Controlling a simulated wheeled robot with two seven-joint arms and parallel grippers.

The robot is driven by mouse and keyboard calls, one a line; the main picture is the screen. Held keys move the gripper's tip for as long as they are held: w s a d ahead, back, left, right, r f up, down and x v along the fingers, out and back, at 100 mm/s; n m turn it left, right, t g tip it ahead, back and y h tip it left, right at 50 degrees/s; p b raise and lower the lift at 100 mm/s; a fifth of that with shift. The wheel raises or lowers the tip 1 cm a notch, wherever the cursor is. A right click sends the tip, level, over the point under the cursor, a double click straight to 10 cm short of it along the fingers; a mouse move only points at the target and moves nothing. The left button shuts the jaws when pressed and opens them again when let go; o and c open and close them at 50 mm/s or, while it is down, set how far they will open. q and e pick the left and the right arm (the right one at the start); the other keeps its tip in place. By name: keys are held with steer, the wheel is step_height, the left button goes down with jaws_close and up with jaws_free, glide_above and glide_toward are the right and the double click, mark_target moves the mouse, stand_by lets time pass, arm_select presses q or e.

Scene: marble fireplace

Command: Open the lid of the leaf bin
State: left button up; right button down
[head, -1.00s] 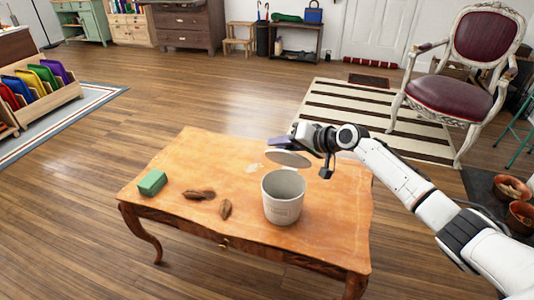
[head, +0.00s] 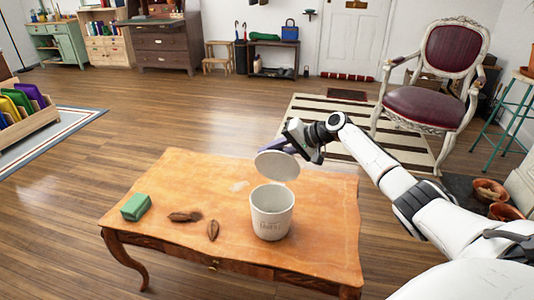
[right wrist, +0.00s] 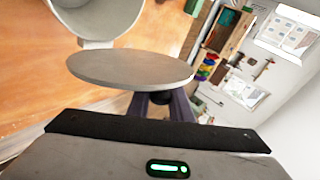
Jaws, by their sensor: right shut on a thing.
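The leaf bin (head: 271,222) is a white round bin with faint lettering, standing upright on the wooden table. Its top is open. Its lid (head: 277,165), a pale round disc, is tilted up steeply at the far side of the rim. My right gripper (head: 294,149) is shut on the lid at its upper far edge. In the right wrist view the lid (right wrist: 130,66) shows as a flat grey disc in front of the fingers, with the bin (right wrist: 100,22) beyond it. Whether lid and rim touch is not clear. My left gripper is not in view.
On the table (head: 190,165), left of the bin, lie a green block (head: 136,207) and brown leaf-like pieces (head: 212,230). The table's back left is mostly clear.

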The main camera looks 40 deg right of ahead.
steer(key=shift+f, duration=0.15)
stand_by(0.8)
steer(key=c, duration=1.6)
jaws_free()
steer(key=p+v, duration=0.2)
steer(key=v, duration=0.8)
steer(key=shift+s, duration=0.1)
